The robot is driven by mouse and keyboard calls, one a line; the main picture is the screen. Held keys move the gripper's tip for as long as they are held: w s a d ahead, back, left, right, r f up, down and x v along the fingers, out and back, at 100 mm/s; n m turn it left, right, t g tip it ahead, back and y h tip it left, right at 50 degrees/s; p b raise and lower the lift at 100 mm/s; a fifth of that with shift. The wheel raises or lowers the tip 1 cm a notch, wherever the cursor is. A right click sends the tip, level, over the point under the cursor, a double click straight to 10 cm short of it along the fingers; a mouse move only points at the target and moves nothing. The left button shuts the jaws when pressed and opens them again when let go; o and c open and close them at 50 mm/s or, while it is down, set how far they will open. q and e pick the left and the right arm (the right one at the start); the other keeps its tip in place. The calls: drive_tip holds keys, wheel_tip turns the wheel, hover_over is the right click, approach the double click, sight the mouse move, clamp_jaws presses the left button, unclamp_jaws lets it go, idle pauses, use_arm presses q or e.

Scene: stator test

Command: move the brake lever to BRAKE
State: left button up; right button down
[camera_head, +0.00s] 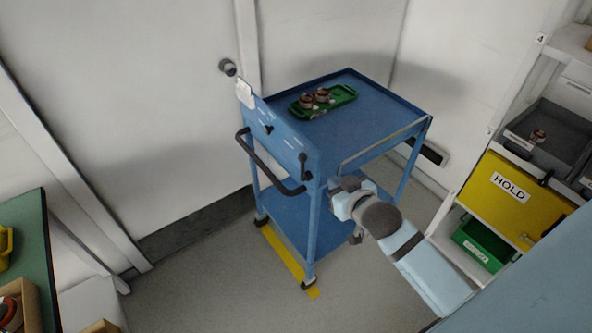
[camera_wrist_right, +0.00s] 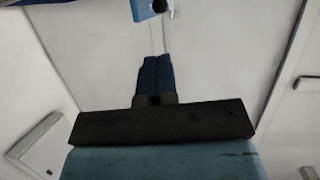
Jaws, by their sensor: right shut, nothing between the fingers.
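A blue cart (camera_head: 375,110) stands against the wall corner. Its near-left end panel (camera_head: 283,135) carries two black levers: a smaller one (camera_head: 268,129) near the middle and a longer one (camera_head: 304,164) near the right end. Labels there are too small to read, so I cannot tell which lever is the brake or its setting. My right gripper (camera_head: 340,186) is just right of the longer lever in the picture; I see no contact. In the right wrist view its dark fingers (camera_wrist_right: 154,78) are together and empty. My left gripper is not in view.
A green tray (camera_head: 335,99) with brown round parts lies on the cart top. A black push handle (camera_head: 258,165) sticks out from the panel. A shelf with a yellow HOLD bin (camera_head: 515,205) stands right. A green-topped table (camera_head: 35,250) is at left. Floor left of the cart is clear.

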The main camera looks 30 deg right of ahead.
sight(305, 159)
drive_tip(key=shift+w+r, duration=0.1)
idle(0.3)
drive_tip(key=shift+w, duration=0.1)
drive_tip(key=p+x, duration=0.1)
drive_tip(key=x, duration=1.2)
drive_tip(key=shift+w+p, duration=0.35)
